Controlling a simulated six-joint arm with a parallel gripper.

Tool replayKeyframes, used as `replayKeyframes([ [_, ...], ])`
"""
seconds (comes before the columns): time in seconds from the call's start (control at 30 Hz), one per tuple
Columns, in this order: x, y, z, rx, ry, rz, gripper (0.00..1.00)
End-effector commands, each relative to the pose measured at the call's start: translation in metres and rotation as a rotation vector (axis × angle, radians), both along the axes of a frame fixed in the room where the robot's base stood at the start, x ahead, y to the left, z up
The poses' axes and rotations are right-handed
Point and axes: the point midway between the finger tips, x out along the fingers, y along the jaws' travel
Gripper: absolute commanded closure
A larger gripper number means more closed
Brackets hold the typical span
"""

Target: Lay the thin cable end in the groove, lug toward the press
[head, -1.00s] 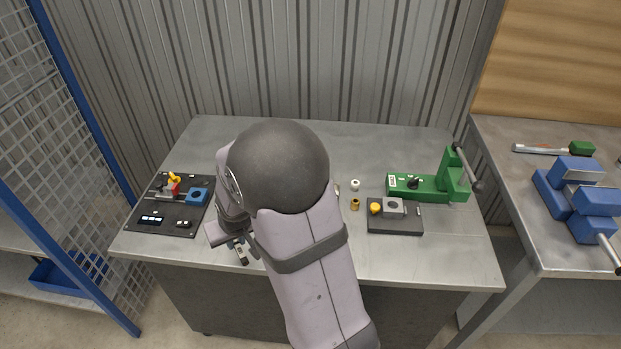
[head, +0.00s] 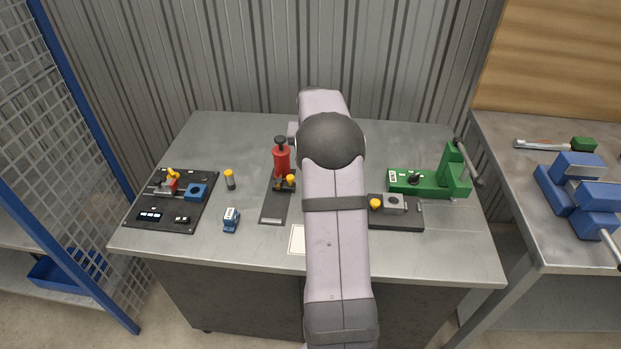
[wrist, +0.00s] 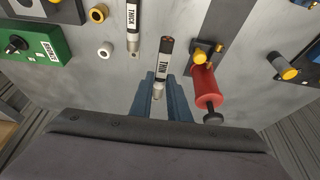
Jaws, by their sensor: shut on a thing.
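In the wrist view my gripper (wrist: 160,92) is shut on the thin cable end (wrist: 166,58), a short black and white piece marked THIN. Its metal lug (wrist: 158,91) lies between the two blue-grey fingers. In the head view my arm hides the gripper and cable. The red press (head: 281,160) stands on a long dark strip (head: 272,207) with a yellow knob. In the wrist view the red press (wrist: 205,88) is just right of my gripper. I cannot make out the groove clearly.
A thick cable end (wrist: 133,28) marked THICK lies left of the thin one in the wrist view. Green tool (head: 430,183) and grey block fixture (head: 396,220) stand right of my arm.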

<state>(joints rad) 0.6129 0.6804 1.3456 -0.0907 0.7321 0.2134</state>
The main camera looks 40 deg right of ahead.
Motion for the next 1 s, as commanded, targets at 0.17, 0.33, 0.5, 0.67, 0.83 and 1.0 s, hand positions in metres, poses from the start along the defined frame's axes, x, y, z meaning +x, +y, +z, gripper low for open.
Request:
replayKeyframes([
  [0.17, -0.004, -0.011, -0.002, -0.001, 0.003, -0.014, 1.00],
  [0.33, -0.004, -0.011, -0.008, 0.001, 0.006, -0.015, 1.00],
  [0.5, -0.004, -0.010, -0.033, 0.003, 0.008, -0.015, 1.00],
  [0.67, -0.004, -0.010, -0.055, 0.002, 0.006, -0.014, 1.00],
  [0.83, -0.003, -0.010, -0.064, 0.000, 0.004, -0.013, 1.00],
  [1.0, -0.003, -0.010, -0.068, 0.000, 0.004, -0.013, 1.00],
])
